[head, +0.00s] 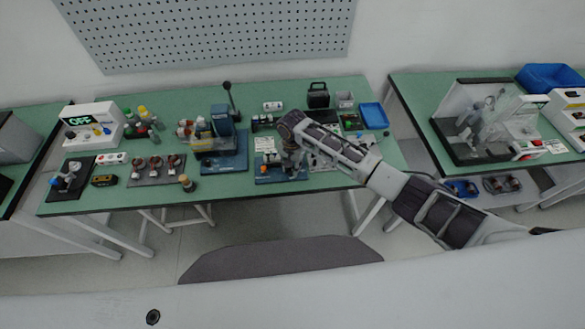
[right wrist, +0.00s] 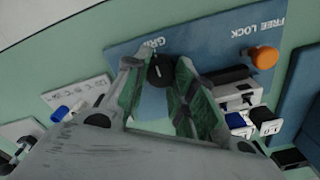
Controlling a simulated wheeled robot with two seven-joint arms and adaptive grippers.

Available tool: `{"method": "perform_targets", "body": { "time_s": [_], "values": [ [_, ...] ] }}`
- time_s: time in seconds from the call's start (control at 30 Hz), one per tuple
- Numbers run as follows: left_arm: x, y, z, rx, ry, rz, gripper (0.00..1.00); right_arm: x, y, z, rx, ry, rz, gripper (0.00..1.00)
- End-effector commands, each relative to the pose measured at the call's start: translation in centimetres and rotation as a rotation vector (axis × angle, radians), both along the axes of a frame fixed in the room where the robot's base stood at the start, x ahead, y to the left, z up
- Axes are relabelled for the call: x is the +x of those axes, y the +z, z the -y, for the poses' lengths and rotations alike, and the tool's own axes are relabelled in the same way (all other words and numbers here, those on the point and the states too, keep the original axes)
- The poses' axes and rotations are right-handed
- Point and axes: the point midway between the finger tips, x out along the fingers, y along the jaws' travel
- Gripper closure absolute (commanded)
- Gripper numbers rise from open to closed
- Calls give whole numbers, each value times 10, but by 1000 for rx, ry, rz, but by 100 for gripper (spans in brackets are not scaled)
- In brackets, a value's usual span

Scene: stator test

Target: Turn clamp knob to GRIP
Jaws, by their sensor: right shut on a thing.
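The clamp knob (right wrist: 160,68) is small and black with a white mark, and it sits on a blue base plate (right wrist: 205,48) beside the printed word GRIP. In the right wrist view my right gripper (right wrist: 162,70) has its two green-padded fingers on either side of the knob, shut on it. An orange knob (right wrist: 264,57) stands on the same plate by the words FREE LOCK. In the head view the blue plate (head: 264,180) lies at the front of the green table, and my right gripper (head: 291,166) reaches down over it. My left gripper is not in view.
A blue press with a lever (head: 222,122) stands left of the plate. A white box with an OFF display (head: 93,112) and a tray of stators (head: 144,180) are further left. A blue tray (head: 373,114) lies at the back right of the table (head: 330,181).

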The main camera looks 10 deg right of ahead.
Motion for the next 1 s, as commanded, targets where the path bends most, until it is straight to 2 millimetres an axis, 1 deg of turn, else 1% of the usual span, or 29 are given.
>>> {"method": "perform_targets", "body": {
  "time_s": [0.7,1.0],
  "values": [
    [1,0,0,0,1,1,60,-2,-3,0,-4,358,-4,90],
    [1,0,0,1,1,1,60,-4,-4,0,-4,378,-8,90]
  ]
}}
